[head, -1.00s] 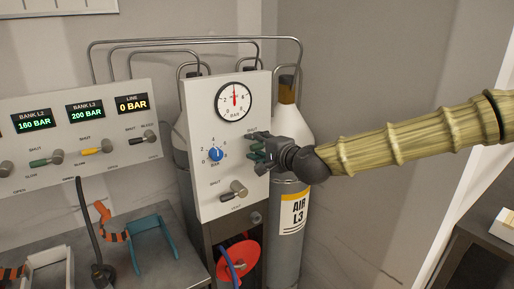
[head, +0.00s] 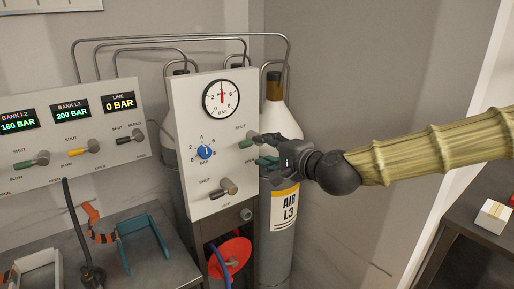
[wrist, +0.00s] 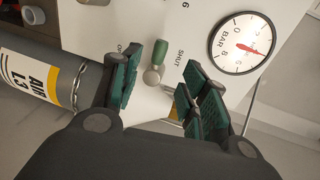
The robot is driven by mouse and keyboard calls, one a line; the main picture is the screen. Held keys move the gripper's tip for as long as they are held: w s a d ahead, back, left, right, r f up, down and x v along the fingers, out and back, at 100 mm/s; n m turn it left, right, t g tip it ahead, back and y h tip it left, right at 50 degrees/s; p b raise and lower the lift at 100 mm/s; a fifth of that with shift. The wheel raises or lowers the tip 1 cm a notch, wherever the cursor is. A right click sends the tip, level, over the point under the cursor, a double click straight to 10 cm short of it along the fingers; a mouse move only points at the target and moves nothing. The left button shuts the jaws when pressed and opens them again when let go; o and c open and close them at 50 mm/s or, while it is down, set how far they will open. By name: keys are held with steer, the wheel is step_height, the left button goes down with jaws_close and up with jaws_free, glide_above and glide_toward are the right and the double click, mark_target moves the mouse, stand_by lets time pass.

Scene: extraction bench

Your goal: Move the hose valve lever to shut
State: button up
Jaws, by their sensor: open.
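The hose valve lever, a green handle with a round metal end (wrist: 152,76), shows between my fingers in the wrist view. A SHUT label is printed to its right there, and part of an OPEN label to its left. My gripper (head: 256,149) is open, at the right edge of the white regulator panel (head: 185,120). It also shows in the wrist view (wrist: 174,62), with one green-padded finger on each side of the lever. I cannot tell whether either finger touches it. In the head view the fingers mostly hide the lever.
A pressure gauge (head: 222,98), a blue knob (head: 205,152) and a lower lever (head: 228,187) are on the same panel. An AIR L3 cylinder (head: 284,215) stands behind my gripper. A red hose reel (head: 232,252) sits below. Another lever panel (head: 60,165) is at left.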

steer(key=shift+v, duration=1)
steer(key=s+d+f+n+g+h, duration=0.15)
steer(key=s+f, duration=0.25)
steer(key=f, duration=0.9)
steer(key=s+f+n+g+h, duration=0.1)
steer(key=s+f+g, duration=0.25)
steer(key=f, duration=0.85)
steer(key=s+d+f+n+g+h, duration=0.15)
steer(key=s+f, duration=0.25)
steer(key=f, duration=0.9)
steer(key=s+d+f+n+g+h, duration=0.2)
steer(key=s+d+f+n+g, duration=0.1)
steer(key=s+d+f, duration=0.5)
steer(key=s+d+f+n+g+h, duration=0.3)
steer(key=s+d+f, duration=0.5)
steer(key=s+f, duration=0.5)
steer(key=s, duration=0.7)
steer(key=shift+d+f+n, duration=0.25)
steer(key=shift+f+n, duration=0.05)
steer(key=shift+f, duration=0.1)
